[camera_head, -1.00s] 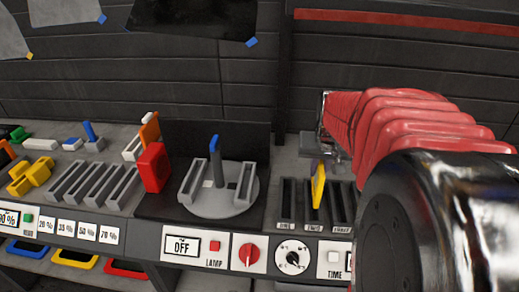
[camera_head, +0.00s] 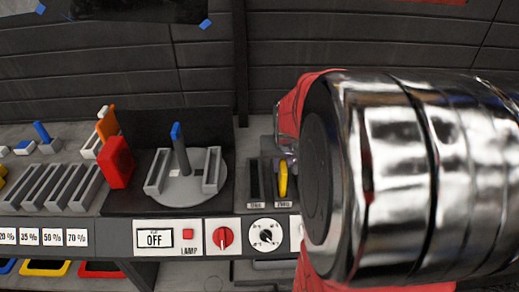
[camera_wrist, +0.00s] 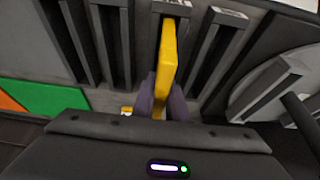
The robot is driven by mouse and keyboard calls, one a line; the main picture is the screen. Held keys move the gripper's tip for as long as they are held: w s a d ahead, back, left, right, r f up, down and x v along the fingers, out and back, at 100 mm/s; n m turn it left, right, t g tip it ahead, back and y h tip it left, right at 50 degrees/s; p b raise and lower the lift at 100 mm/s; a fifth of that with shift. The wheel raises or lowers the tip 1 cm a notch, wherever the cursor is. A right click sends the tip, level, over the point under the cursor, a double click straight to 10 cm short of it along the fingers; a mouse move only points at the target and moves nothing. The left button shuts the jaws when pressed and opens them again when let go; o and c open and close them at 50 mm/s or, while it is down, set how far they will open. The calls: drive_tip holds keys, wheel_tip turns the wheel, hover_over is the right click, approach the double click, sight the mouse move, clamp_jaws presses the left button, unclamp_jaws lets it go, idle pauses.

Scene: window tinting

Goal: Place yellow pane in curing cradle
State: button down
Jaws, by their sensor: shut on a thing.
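The yellow pane (camera_head: 283,181) stands upright in line with the second slot of the dark curing cradle (camera_head: 254,182). In the wrist view the pane (camera_wrist: 167,58) runs along its slot, with empty slots of the cradle on both sides. Its lower edge looks to be within the slot, but I cannot tell how deep. My gripper (camera_wrist: 161,100) is shut on the near end of the pane. In the head view the gripper is mostly hidden behind my arm, which also covers the cradle's right part.
Left of the cradle is a grey turntable (camera_head: 188,188) with a blue-tipped post and two slotted holders. A red block (camera_head: 117,162) and grey slotted racks (camera_head: 50,188) stand further left.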

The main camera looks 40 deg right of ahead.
drive_tip(key=c, duration=1.8)
unclamp_jaws()
drive_tip(key=shift+o, duration=0.2)
drive_tip(key=v, duration=1.2)
drive_tip(key=shift+s, duration=0.1)
drive_tip(key=s+a+f+n+t+y, duration=0.1)
drive_tip(key=s+a+n, duration=0.2)
drive_tip(key=a, duration=0.9)
drive_tip(key=s+a+n+t+y, duration=0.1)
drive_tip(key=s+a+n, duration=0.2)
drive_tip(key=a, duration=0.9)
drive_tip(key=shift+a+f+n+y, duration=0.15)
drive_tip(key=shift+f+n+y, duration=0.15)
drive_tip(key=shift+f+n, duration=0.1)
